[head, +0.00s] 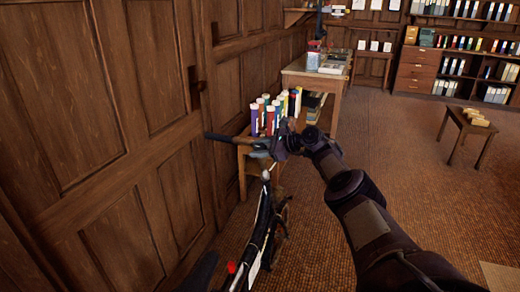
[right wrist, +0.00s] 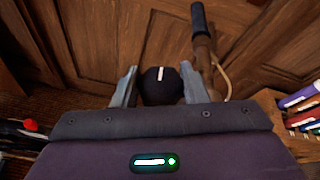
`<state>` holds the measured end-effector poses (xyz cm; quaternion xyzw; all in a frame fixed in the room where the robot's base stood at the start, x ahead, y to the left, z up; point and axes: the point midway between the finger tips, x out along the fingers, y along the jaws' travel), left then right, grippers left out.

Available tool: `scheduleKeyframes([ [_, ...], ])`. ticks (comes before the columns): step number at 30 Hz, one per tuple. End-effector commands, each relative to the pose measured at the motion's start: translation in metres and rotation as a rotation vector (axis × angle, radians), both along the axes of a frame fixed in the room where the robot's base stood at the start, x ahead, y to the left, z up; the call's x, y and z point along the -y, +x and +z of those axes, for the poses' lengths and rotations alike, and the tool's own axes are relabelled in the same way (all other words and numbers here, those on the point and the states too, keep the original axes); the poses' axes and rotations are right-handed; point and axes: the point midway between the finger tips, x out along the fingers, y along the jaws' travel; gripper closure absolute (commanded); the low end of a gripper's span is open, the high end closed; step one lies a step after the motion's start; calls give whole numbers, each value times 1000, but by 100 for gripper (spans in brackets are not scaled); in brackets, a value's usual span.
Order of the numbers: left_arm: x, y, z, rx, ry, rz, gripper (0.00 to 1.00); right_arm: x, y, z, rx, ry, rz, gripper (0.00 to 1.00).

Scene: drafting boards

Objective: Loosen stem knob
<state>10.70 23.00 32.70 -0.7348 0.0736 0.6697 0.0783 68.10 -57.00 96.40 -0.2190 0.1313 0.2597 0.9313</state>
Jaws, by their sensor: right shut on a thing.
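In the right wrist view a round black knob (right wrist: 160,86) with a white mark on top sits between the two fingers of my right gripper (right wrist: 160,82). The gripper is shut on it. Beside the knob, a brownish bar with a black grip (right wrist: 198,16) and a thin cable reaches up. In the head view my right gripper (head: 266,150) is at the top of a dark, bicycle-like frame (head: 262,228), and the black grip (head: 222,137) points left. The knob is hidden there by the gripper.
Wood panelling (head: 110,120) stands close on the left. Behind the gripper, a low wooden shelf holds several coloured tubes (head: 270,118). A desk (head: 312,78) stands farther back, and a small bench (head: 468,125) at the right. The carpet (head: 400,165) between is largely clear.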

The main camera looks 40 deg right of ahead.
Motion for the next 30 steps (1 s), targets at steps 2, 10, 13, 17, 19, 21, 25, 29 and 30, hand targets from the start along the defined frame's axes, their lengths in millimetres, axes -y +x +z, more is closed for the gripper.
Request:
scheduleKeyframes([
  [2,0,0,0,0,0,0,38,-1,1,0,-1,2,2,58],
  [10,0,0,0,0,1,0,38,-1,0,0,0,1,0,39],
  [13,0,0,0,0,1,0,38,0,0,0,0,1,0,39],
  [17,0,0,4,0,1,0,38,3,-4,3,-1,0,-3,39],
  [19,-1,0,10,0,1,0,38,7,-11,8,-1,-1,-4,39],
  [21,-1,0,16,0,1,0,38,12,-21,12,-3,-2,-3,39],
  [25,-1,0,24,0,1,0,38,22,-41,20,-3,-2,-2,39],
  [29,-1,0,28,0,1,0,38,29,-55,25,0,-1,-1,39],
  [30,-1,0,29,0,1,0,38,30,-58,26,0,1,0,39],
])
